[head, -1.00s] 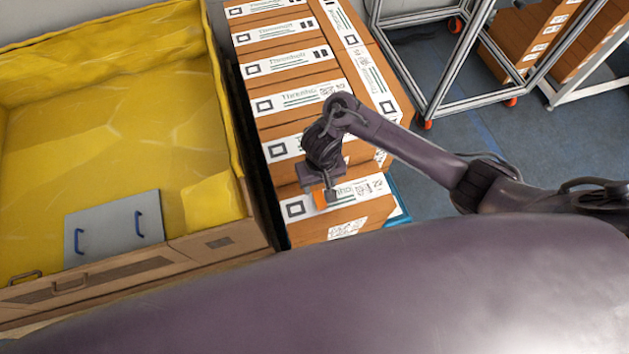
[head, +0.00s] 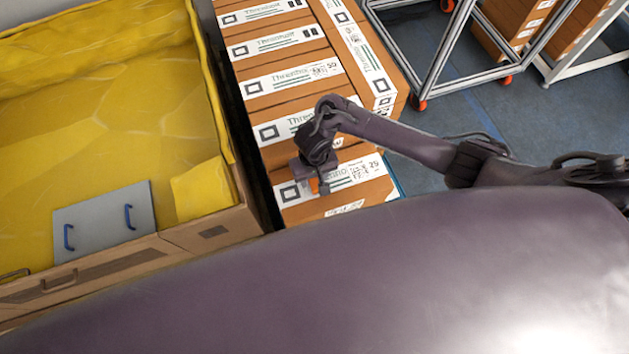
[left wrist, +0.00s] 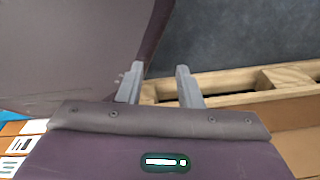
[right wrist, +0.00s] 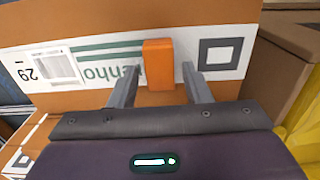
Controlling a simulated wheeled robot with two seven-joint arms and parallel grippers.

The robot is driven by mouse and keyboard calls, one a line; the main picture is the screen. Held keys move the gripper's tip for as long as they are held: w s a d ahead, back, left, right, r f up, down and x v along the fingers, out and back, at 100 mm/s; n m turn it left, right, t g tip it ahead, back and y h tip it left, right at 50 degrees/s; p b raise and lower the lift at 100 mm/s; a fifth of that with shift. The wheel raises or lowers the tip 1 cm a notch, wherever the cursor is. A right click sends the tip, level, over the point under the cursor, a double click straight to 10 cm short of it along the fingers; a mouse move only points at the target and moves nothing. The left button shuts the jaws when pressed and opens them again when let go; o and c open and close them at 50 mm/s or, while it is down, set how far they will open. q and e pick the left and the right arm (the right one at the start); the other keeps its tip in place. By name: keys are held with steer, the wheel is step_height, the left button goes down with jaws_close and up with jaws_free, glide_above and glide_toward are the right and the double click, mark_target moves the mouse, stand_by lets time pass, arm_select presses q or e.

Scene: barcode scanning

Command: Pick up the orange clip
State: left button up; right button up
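The orange clip (right wrist: 159,64) is a small upright block in the right wrist view, in front of a labelled box face. It lies between the fingertips of my right gripper (right wrist: 159,82), with a visible gap on each side. My right gripper is open. In the head view the orange clip (head: 315,185) shows just under my right gripper (head: 318,186), partly hidden by it, over the front box. My left gripper (left wrist: 160,84) is open and empty in the left wrist view, and it is not visible in the head view.
Several orange-brown boxes with white labels (head: 290,70) are stacked in a row. A yellow-lined bin (head: 100,120) with a grey blue-handled panel (head: 104,220) stands left. A metal frame cart (head: 450,60) stands at the back right. A wooden pallet (left wrist: 250,82) shows beside my left gripper.

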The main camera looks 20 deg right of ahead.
mark_target(314, 179)
steer(key=c, duration=0.7)
arm_select(q)
steer(key=shift+s+a+f, duration=0.1)
steer(key=shift+s+a, duration=0.05)
steer(key=shift+s, duration=0.4)
arm_select(e)
steer(key=shift+c, duration=0.4)
steer(key=shift+r, duration=0.15)
